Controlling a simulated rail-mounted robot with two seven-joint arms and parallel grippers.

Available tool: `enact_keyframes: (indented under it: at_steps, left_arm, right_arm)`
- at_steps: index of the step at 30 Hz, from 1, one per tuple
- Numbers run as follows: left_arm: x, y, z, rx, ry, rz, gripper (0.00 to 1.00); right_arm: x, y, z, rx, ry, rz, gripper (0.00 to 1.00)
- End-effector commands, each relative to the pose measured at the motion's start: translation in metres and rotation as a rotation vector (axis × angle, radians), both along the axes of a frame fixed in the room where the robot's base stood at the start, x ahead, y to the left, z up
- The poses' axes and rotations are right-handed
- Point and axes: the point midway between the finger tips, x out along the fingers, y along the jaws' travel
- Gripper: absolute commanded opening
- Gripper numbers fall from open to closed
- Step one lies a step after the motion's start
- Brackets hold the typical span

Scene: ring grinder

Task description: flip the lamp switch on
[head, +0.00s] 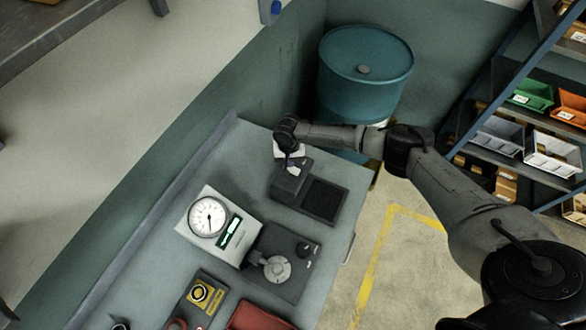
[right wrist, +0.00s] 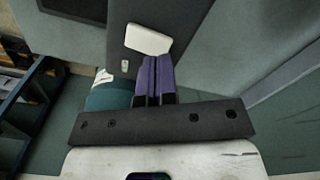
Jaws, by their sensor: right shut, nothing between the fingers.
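My right gripper (head: 292,163) is over the far end of the bench, right at the dark box with a black pad (head: 325,197). In the right wrist view its purple fingers (right wrist: 154,68) are shut together and empty. Their tips are close to a white plate (right wrist: 149,39) on a dark grey panel (right wrist: 185,22). A small pale switch-like piece (right wrist: 125,66) is on the panel, left of the fingers. I cannot tell whether the fingers touch anything, or which way the switch is set. My left gripper is not in view.
On the bench (head: 170,250) are a dial gauge (head: 209,217), a dark unit with a round metal disc (head: 277,268), a yellow-ringed button (head: 200,292) and a red tray (head: 258,317). A teal drum (head: 366,62) stands behind the bench end. A bin rack (head: 520,110) is at right.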

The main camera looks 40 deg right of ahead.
Motion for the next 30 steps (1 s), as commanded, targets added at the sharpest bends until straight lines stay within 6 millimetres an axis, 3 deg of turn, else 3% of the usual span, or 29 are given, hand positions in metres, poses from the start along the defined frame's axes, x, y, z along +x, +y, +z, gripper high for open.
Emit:
enact_keyframes:
  at_steps: [30]
  left_arm:
    - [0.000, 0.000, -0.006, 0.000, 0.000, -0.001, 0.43]
  right_arm:
    - [0.000, 0.000, -0.012, 0.000, 0.000, 0.001, 0.00]
